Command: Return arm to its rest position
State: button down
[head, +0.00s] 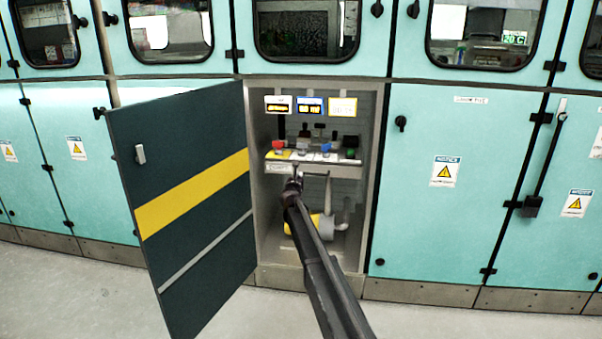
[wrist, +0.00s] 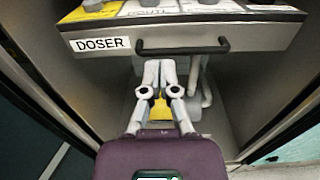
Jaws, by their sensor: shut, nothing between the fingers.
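My gripper (wrist: 159,75) shows in the wrist view with its two fingers together and nothing between them. It is in front of and just below the black handle (wrist: 182,46) of a drawer-like panel labelled DOSER (wrist: 101,44). I cannot tell whether the fingertips touch the handle or its panel. In the head view my arm (head: 325,265) reaches from the lower middle into the open cabinet, and my gripper (head: 297,176) is small and dark near the panel's front edge (head: 315,170).
The cabinet's dark door (head: 185,280) with a yellow stripe stands open on the left. Several coloured knobs, including a red one (head: 278,146), sit on the panel. Yellow and grey equipment (head: 328,228) is below. Closed turquoise doors (head: 440,230) flank the cabinet; the floor in front (head: 70,290) is clear.

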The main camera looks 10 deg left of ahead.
jog(key=shift+s, duration=0.5)
jog(key=shift+d, duration=0.1)
jog(key=s+d+f+m+g+h+p, duration=0.1)
jog(key=s+d+f+m+g+h, duration=0.3)
jog(key=s+d+m, duration=0.9)
jog(key=s+d+f+m+g+h, duration=0.2)
jog(key=s+d+f+m+g, duration=0.35)
jog(key=s+d+m, duration=0.75)
jog(key=s+d+f+m+g+y, duration=0.2)
jog(key=s+m+g, duration=0.1)
jog(key=s, duration=0.7)
jog(key=s+d+f+m+g+y+p, duration=0.1)
jog(key=s+d+f+m+g+y, duration=0.15)
jog(key=s, duration=0.75)
jog(key=s+d+f+m+g+y, duration=0.2)
jog(key=s+m+g, duration=0.15)
jog(key=s, duration=0.65)
notch_tip(320, 180, up, 38)
jog(key=p, duration=3.8)
jog(key=shift+w+a+f+m, duration=0.15)
jog(key=shift+a+m, duration=0.05)
jog(key=shift+m, duration=0.1)
jog(key=shift+t, duration=0.25)
